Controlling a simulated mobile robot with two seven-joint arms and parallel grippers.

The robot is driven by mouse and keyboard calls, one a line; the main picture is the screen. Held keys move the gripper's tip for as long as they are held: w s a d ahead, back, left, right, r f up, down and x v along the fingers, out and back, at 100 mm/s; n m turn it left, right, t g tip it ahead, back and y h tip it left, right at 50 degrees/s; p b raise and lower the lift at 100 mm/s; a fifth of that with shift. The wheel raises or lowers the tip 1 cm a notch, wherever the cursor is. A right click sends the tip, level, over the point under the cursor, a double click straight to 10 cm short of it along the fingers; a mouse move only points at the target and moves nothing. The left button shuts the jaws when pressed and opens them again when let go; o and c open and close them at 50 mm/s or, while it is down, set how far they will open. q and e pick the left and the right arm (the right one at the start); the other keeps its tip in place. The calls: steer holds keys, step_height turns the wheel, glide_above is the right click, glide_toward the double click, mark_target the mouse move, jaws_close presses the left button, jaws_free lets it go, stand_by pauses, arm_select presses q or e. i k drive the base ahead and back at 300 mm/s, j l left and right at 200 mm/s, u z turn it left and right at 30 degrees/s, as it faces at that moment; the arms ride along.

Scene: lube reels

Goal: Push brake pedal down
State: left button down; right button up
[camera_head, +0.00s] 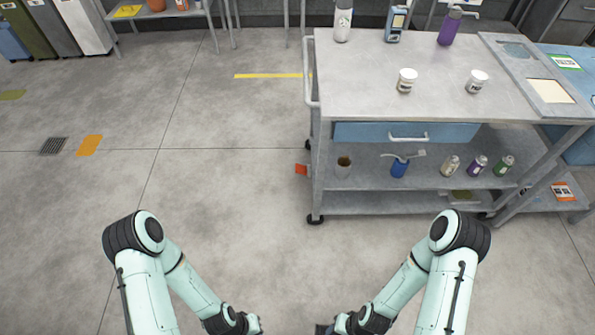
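A grey wheeled cart (330,75) stands at the right in the head view. A small red-orange tab (301,169), which looks like the brake pedal, sticks out low at the cart's left side, above the floor. Whether it is up or down I cannot tell. My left gripper (254,325) and my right gripper (323,329) are at the bottom edge, near the middle, well in front of the cart and apart from the tab. Their fingers are mostly cut off by the picture's edge.
White jars (406,82) and bottles (449,27) stand on the cart top. A blue drawer (380,132) is closed below it. The lower shelf holds a blue oil can (399,167) and small bottles. A caster (315,219) is at the front left corner. Floor to the left is clear.

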mark_target(300, 169)
steer(key=k, duration=0.45)
steer(key=z, duration=2.85)
steer(key=k+j, duration=0.1)
steer(key=j, duration=1.1)
steer(key=k+j, duration=0.15)
steer(key=j, duration=0.45)
steer(key=k+j, duration=0.1)
steer(key=j, duration=0.5)
steer(key=k+j, duration=0.1)
steer(key=j, duration=1.1)
steer(key=k+j, duration=0.15)
steer(key=j, duration=0.45)
